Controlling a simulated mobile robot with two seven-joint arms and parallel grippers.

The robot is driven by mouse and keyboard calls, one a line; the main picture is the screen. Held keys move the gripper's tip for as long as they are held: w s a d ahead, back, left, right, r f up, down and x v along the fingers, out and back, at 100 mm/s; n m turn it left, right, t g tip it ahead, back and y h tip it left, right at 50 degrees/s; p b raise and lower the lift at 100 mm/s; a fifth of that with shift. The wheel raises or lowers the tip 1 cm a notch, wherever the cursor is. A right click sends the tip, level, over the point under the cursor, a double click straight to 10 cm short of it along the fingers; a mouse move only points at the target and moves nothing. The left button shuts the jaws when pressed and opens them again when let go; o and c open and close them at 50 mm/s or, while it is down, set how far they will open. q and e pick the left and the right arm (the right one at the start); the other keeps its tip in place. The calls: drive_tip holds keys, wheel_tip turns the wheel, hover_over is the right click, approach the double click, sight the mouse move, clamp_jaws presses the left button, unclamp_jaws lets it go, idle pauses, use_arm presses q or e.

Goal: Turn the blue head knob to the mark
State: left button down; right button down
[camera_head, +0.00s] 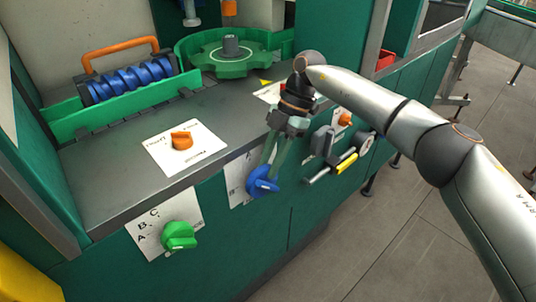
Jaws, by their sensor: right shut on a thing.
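The blue head knob (262,184) is on the green front panel of the machine, in front of a white label plate (238,181). My right gripper (266,172) comes down from the right with its fingers on the knob and is shut on it. The fingers and wrist cover part of the knob and plate, so I cannot read the mark or the knob's exact pointing. My left gripper is not in view.
A green knob (179,236) sits lower left on a lettered plate. An orange knob (181,140) is on the grey top. Right of my gripper are a yellow-gripped lever (346,163) and another orange knob (345,119). A green star wheel (231,61) and blue screw (131,80) stand behind.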

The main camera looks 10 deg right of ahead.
drive_tip(key=c, duration=1)
unclamp_jaws()
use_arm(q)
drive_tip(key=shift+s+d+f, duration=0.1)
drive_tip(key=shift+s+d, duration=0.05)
